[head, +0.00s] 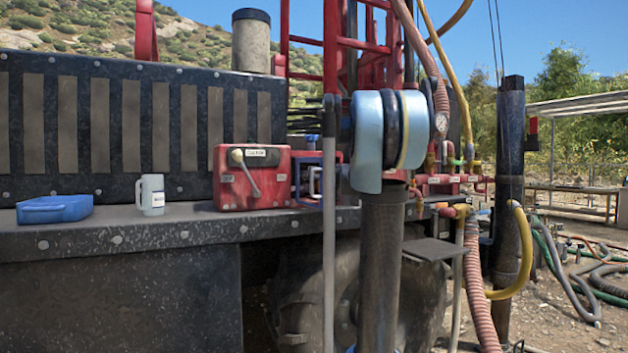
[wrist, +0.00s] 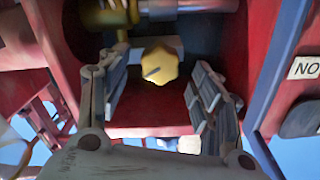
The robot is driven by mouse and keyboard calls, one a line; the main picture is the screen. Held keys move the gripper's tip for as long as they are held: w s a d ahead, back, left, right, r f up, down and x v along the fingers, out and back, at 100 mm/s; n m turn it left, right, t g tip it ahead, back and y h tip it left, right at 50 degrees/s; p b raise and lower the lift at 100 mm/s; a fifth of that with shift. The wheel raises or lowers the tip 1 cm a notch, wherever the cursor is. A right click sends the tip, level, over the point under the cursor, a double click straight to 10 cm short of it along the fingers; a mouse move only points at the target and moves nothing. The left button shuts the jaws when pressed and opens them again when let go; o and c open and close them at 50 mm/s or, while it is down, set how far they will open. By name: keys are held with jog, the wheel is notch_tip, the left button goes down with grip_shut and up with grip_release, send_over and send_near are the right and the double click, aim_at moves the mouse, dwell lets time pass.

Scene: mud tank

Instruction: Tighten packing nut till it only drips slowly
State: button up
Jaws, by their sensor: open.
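My gripper (wrist: 152,80) is open, one finger on each side of the yellow piece, with gaps visible on both sides. A grey metal shaft (wrist: 182,8) and a brass-coloured fitting (wrist: 108,14) lie just above it. No water or drip is clearly visible. In the head view my arm covers the middle, and my gripper cannot be made out.
In the head view, a red box with a lever (head: 252,178), a white mug (head: 151,195) and a blue case (head: 54,208) stand on the dark deck (head: 120,237). Red pipework with a gauge (head: 441,123) and hoses is at right. A labelled red wall (wrist: 262,70) is close in the wrist view.

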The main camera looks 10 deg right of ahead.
jog(key=shift+x, duration=2.3)
jog(key=c, duration=1.1)
